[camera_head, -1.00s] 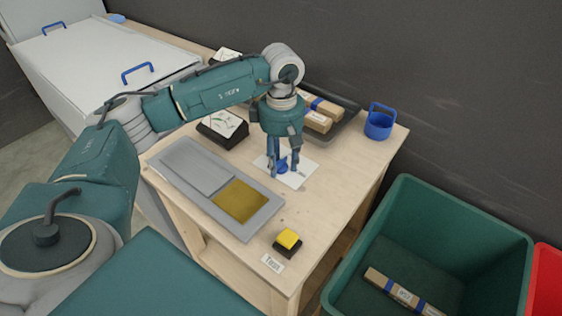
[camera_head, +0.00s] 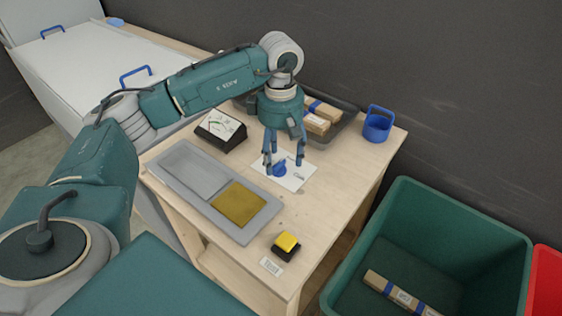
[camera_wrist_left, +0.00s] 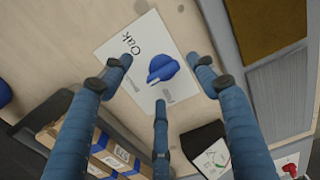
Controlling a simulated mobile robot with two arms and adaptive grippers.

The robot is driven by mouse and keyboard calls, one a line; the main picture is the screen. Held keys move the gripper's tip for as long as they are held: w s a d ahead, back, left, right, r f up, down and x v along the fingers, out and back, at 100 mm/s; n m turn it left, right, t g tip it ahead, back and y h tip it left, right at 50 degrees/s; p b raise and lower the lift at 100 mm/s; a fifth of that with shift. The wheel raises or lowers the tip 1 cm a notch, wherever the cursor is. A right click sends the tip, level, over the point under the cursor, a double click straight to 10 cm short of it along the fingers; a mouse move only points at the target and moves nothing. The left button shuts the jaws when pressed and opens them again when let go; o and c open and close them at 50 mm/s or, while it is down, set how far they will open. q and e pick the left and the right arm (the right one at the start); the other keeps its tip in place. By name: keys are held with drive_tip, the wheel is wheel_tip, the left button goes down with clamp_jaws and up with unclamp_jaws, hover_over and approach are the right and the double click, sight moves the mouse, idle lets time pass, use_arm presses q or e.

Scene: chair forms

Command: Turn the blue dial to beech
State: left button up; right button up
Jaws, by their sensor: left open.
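The blue dial (camera_head: 280,170) sits on a white card (camera_head: 296,180) on the wooden table. In the left wrist view the dial (camera_wrist_left: 162,68) has a pale pointer mark at its lower left. The word "Oak" shows on the card (camera_wrist_left: 112,48); the other labels there are too small or too covered to read. My left gripper (camera_head: 283,162) points down over the dial with its fingers spread. In the wrist view the left gripper's three fingers (camera_wrist_left: 164,75) stand around the dial, apart from it. My right gripper is not in view.
A grey tray (camera_head: 212,222) with a mustard panel, a yellow button (camera_head: 287,241) and a meter (camera_head: 221,130) stand around the card. A dark tray (camera_head: 345,128) with wrapped blocks and a blue cup (camera_head: 378,124) are behind. A green bin (camera_head: 445,216) stands right of the table.

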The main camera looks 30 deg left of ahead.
sight(281, 169)
use_arm(q)
wheel_tip(281, 169, up, 9)
drive_tip(key=shift+r, duration=0.15)
idle(0.5)
